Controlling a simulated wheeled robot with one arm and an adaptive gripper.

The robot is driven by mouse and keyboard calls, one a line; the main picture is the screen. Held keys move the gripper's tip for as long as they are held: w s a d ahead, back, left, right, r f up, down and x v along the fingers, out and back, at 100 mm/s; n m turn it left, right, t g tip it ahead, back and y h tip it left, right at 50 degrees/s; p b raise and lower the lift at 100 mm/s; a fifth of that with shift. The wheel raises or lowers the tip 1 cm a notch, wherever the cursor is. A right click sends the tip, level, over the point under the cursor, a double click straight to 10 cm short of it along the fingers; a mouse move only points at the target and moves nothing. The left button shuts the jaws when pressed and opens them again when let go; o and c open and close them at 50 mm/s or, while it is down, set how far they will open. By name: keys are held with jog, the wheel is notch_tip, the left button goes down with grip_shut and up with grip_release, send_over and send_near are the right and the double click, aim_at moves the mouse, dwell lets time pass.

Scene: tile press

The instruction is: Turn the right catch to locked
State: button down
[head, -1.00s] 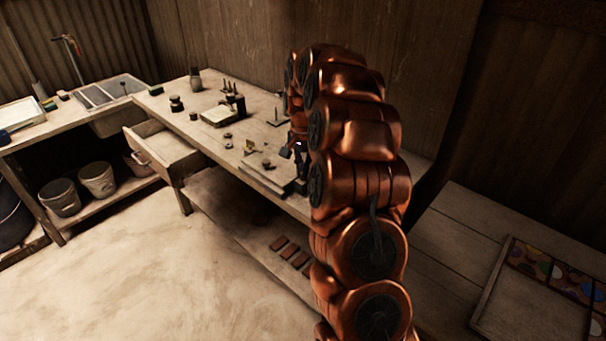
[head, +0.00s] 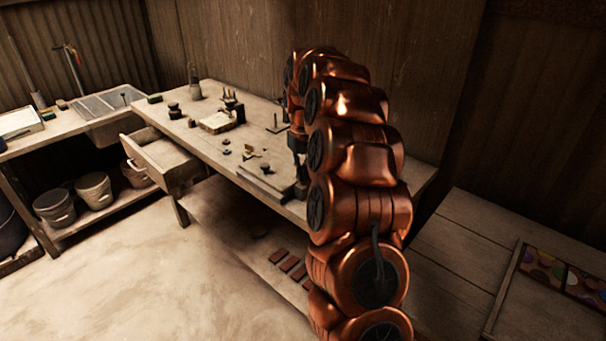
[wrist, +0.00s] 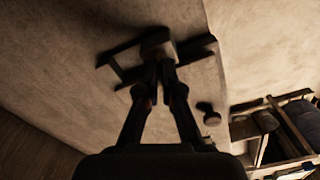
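In the head view the tile press shows as a low flat plate (head: 262,182) with a small dark knob (head: 266,167) on the bench's near right part. My arm covers the area just right of it. In the wrist view my gripper (wrist: 163,66) points at a dark fitting (wrist: 154,42) with a bar across it. The two fingertips are close together at its near edge. Whether they touch or hold it is too dark to tell. A round dark knob (wrist: 208,108) stands right of the fingers. I cannot make out which part is the right catch or how it is turned.
The bench (head: 205,152) also bears a pale block (head: 216,122), dark jars (head: 174,110) and small loose parts. A drawer (head: 165,155) stands open at its left. Reddish tiles (head: 288,262) lie on the shelf below. A framed tray (head: 545,290) lies at the right.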

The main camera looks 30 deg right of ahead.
jog(key=shift+n, duration=0.6)
jog(key=c, duration=1.3)
grip_release()
jog(key=shift+c, duration=0.2)
notch_tip(320, 180, up, 12)
